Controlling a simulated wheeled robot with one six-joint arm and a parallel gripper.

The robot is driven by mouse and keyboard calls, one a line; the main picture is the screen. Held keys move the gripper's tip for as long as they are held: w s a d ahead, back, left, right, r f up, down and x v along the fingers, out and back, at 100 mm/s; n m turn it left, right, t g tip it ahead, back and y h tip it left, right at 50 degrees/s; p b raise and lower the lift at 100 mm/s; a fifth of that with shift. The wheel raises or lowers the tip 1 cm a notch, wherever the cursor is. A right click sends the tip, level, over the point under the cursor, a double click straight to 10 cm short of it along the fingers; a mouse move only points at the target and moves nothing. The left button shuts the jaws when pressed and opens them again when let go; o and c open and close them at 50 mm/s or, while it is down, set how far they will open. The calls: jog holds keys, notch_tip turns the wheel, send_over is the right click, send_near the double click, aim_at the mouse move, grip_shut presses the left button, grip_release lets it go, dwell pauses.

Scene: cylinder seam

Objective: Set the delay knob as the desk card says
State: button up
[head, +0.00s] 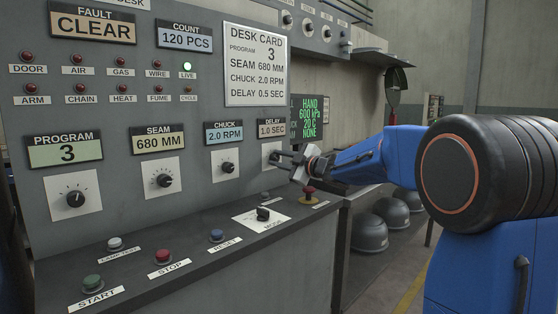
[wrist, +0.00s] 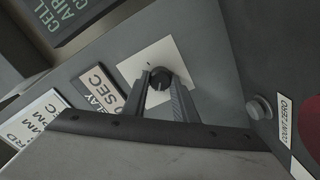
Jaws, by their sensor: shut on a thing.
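The delay knob (wrist: 159,80) is a black knob on a white square plate, held between the two fingers of my gripper (wrist: 160,84) in the wrist view. In the head view my gripper (head: 278,157) reaches the delay plate (head: 266,154) from the right, and its fingers mostly hide the knob. The delay display (head: 271,128) above reads 1.0 SEC. The desk card (head: 255,65) reads program 3, seam 680 MM, chuck 2.0 RPM, delay 0.5 SEC.
The chuck knob (head: 227,167) is left of the delay knob. Below are the mode knob (head: 263,214) and a red mushroom button (head: 309,194). In the wrist view a grey button (wrist: 258,107) is beside a "COUNT ZERO" label (wrist: 287,120). A green-text screen (head: 308,117) is behind my gripper.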

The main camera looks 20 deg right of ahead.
jog(key=shift+f+n, duration=0.15)
jog(key=shift+n, duration=2.05)
jog(key=o, duration=1)
jog(key=shift+o, duration=0.2)
jog(key=v, duration=1.7)
jog(key=shift+s, duration=0.2)
